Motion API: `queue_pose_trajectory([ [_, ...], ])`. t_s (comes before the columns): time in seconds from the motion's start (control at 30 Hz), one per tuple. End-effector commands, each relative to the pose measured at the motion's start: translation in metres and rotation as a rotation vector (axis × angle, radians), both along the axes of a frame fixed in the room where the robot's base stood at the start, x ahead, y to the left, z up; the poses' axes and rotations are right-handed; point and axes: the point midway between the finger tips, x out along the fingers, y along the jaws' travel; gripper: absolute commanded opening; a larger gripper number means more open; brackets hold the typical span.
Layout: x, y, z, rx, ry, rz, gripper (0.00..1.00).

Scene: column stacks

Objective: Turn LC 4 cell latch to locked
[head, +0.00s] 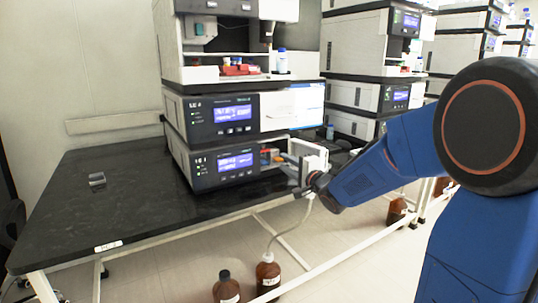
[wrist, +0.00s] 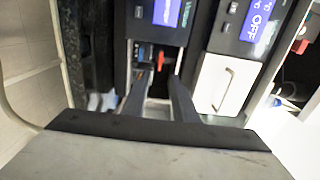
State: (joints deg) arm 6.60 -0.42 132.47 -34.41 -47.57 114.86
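The bottom module of the near stack (head: 215,163) has a lit blue screen and an open compartment at its right side. A small red lever (wrist: 161,60), which looks like the cell latch, shows inside the compartment in the wrist view. My gripper (head: 297,172) is at the compartment opening in the head view. In the wrist view its two dark fingers (wrist: 158,80) are apart and point into the opening. The red lever appears at or just beyond the fingertips, between them. I cannot tell whether they touch it, nor which way the latch is set.
The black bench top (head: 110,190) is clear on the left except for a small grey object (head: 97,180). A white panel (head: 313,154) stands beside the compartment. Brown bottles (head: 268,275) stand on the floor below. Another stack (head: 360,60) is behind.

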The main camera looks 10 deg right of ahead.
Motion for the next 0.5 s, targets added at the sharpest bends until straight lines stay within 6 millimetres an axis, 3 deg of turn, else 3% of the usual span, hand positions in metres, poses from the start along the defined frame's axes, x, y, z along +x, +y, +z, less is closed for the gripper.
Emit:
queue_pose_trajectory([
  [0.5,0.086,0.029,-0.001,-0.001,0.002,0.001,0.26],
])
